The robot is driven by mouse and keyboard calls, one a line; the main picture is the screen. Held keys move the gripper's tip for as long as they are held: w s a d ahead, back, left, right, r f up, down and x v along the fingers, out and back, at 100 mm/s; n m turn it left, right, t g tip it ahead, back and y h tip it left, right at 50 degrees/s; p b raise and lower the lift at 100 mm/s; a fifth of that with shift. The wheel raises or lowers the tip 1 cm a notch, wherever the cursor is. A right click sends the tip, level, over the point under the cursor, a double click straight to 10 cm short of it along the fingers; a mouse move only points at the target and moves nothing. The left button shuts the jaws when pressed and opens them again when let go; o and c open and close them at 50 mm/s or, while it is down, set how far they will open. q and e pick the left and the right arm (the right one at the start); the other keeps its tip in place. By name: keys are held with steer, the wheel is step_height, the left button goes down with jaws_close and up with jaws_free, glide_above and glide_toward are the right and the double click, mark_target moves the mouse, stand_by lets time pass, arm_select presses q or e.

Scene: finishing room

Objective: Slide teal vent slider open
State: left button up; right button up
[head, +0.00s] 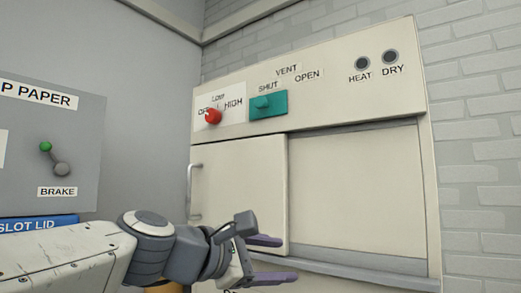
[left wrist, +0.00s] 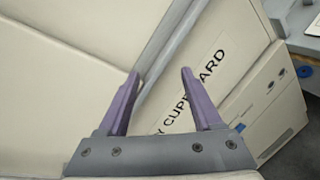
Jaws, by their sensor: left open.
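The teal vent slider (head: 268,104) is on the upper panel of a cream cabinet in the head view. Its small raised knob sits at the left part of the teal plate, under the label SHUT; the label OPEN is to the right. My left gripper (head: 280,260) is in front of the cabinet's lower part, well below the slider, with its purple fingers apart and nothing between them. The left wrist view shows the same open fingers (left wrist: 158,95) before the cabinet's lower edge and a label ending in CUPBOARD, partly hidden. The slider is not in the left wrist view. My right gripper is not in view.
A red knob (head: 213,117) on a white plate is just left of the slider. Two dark round buttons, HEAT (head: 362,64) and DRY (head: 390,57), are to the right. A sliding door with a handle (head: 194,192) is below. A grey panel with a green-tipped BRAKE lever (head: 54,158) stands left.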

arm_select(q)
steer(key=w+a+r+n+t+h, duration=0.1)
steer(key=a+r+n+t, duration=0.25)
steer(key=r, duration=0.45)
steer(key=w+a+r+n+t+h, duration=0.15)
steer(key=r+n, duration=0.25)
steer(key=r, duration=0.5)
steer(key=n+t+p, duration=0.1)
steer(key=n+t, duration=0.2)
steer(key=n, duration=0.1)
glide_toward(259, 102)
steer(key=shift+n+y, duration=0.25)
steer(key=p+x, duration=0.1)
steer(key=x, duration=0.1)
steer(key=p+x, duration=0.2)
steer(key=x, duration=0.1)
steer(key=p+x, duration=0.2)
steer(key=x, duration=0.1)
steer(key=shift+s+r, duration=0.1)
steer(key=shift+r, duration=0.2)
steer(key=shift+w+d+r+p, duration=0.1)
steer(key=shift+w+d+p, duration=0.2)
steer(key=shift+w, duration=0.15)
jaws_close()
